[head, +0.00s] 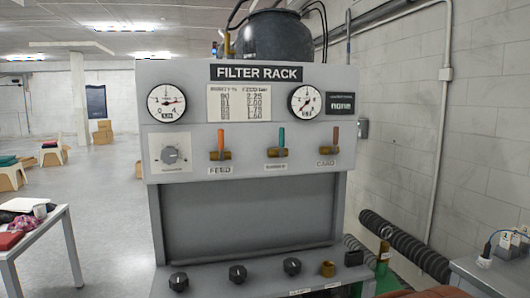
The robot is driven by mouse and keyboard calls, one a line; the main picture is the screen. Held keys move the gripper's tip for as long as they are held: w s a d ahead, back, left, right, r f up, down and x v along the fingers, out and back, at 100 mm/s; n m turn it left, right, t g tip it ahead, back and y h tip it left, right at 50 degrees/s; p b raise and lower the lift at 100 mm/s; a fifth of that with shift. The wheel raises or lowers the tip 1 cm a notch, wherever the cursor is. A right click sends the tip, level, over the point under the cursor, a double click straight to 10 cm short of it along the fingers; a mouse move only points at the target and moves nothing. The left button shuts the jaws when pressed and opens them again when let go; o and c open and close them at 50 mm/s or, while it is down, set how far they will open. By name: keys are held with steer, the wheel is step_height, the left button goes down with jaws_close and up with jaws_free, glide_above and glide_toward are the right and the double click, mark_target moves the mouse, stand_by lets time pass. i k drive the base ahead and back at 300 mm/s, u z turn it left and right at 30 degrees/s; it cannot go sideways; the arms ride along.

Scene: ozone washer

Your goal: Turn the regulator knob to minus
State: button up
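A round grey knob (170,155) sits on a pale square plate at the left of the filter rack's front panel (195,135), below the left gauge. It looks like the regulator knob, but the small label under it is too small to read. The plate has faint marks around the knob. I cannot make out a minus sign or which way the knob points. Nothing touches or covers it. My gripper is not in view.
Several black knobs (238,273) line the lower ledge. A table (45,232) stands left; a ribbed black hose (398,238) is right.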

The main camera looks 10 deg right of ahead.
mark_target(170, 155)
steer(key=k, duration=1.2)
steer(key=u, duration=1.15)
steer(key=i, duration=1.45)
steer(key=z, duration=0.4)
